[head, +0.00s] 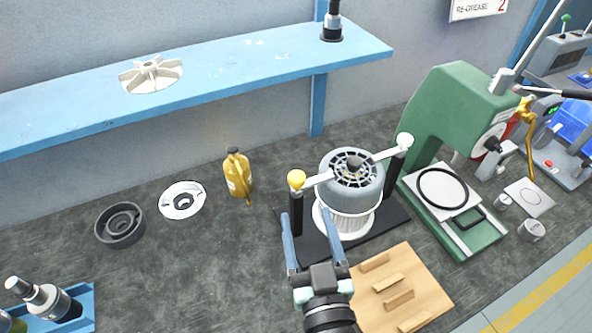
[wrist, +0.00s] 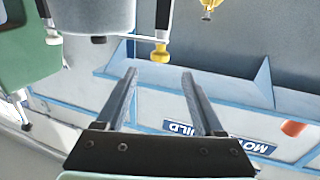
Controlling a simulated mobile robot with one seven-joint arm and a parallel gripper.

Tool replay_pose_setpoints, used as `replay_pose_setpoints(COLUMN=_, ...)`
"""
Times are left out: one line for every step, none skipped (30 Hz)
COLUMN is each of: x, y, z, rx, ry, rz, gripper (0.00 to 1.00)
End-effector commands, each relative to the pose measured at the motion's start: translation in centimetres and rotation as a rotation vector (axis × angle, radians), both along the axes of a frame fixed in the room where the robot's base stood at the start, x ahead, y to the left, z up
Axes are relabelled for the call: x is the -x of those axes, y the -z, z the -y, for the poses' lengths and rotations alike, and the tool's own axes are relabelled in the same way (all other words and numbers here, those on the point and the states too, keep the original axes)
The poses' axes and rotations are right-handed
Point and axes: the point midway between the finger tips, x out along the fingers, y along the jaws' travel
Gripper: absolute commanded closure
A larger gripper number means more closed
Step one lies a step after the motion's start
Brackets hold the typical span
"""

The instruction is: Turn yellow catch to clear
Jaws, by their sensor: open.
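The yellow catch (head: 297,179) sits on top of a black post at the left of the blower (head: 352,180). Its pale arm points right, toward the blower's top rim; I cannot tell if it touches. A white catch (head: 404,140) sits on the right post, its arm also pointing inward. In the wrist view the yellow catch (wrist: 160,52) shows just beyond and between my fingertips, with its arm running left to the grey blower housing (wrist: 98,15). My gripper (head: 311,212) is open and empty, in front of the yellow catch and apart from it.
A wooden board with slats (head: 402,290) lies in front of the blower. A green press (head: 450,120) stands close on the right. A yellow bottle (head: 238,175), a white disc (head: 181,201) and a dark ring (head: 120,226) stand left. A blue shelf (head: 230,68) overhangs the back.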

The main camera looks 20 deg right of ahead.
Motion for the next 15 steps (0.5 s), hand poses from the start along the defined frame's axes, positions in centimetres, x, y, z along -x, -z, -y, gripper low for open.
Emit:
replay_pose_setpoints(x=-0.9, y=-0.5, z=0.3, rx=0.001, ry=0.002, rz=0.003, gripper=0.3)
replay_pose_setpoints(x=-1.5, y=-0.5, z=0.4, rx=0.0, ry=0.002, rz=0.002, gripper=0.3)
replay_pose_setpoints(x=-2.1, y=-0.5, z=0.6, rx=0.001, ry=0.001, rz=0.002, gripper=0.3)
replay_pose_setpoints(x=-2.7, y=-0.5, z=0.7, rx=0.002, ry=0.001, rz=0.003, gripper=0.3)
replay_pose_setpoints(x=-3.2, y=-0.5, z=0.8, rx=0.0, ry=0.001, rz=0.002, gripper=0.3)
replay_pose_setpoints(x=-3.9, y=-0.4, z=1.0, rx=0.0, ry=0.001, rz=0.002, gripper=0.3)
replay_pose_setpoints(x=-4.4, y=-0.5, z=1.1, rx=0.001, ry=0.001, rz=0.003, gripper=0.3)
replay_pose_setpoints(x=-4.9, y=-0.5, z=1.2, rx=0.001, ry=0.001, rz=0.002, gripper=0.3)
replay_pose_setpoints(x=-5.5, y=-0.4, z=1.3, rx=0.001, ry=0.0, rz=0.002, gripper=0.3)
replay_pose_setpoints(x=-6.0, y=-0.4, z=1.4, rx=0.001, ry=0.0, rz=0.002, gripper=0.3)
replay_pose_setpoints(x=-6.5, y=-0.4, z=1.6, rx=0.001, ry=0.0, rz=0.001, gripper=0.3)
replay_pose_setpoints(x=-7.0, y=-0.4, z=1.7, rx=0.001, ry=0.0, rz=0.001, gripper=0.3)
replay_pose_setpoints(x=-7.4, y=-0.4, z=1.8, rx=0.001, ry=0.0, rz=0.001, gripper=0.3)
replay_pose_setpoints(x=-7.8, y=-0.3, z=1.8, rx=0.001, ry=0.0, rz=0.001, gripper=0.3)
replay_pose_setpoints(x=-8.2, y=-0.2, z=1.9, rx=0.001, ry=0.0, rz=0.002, gripper=0.3)
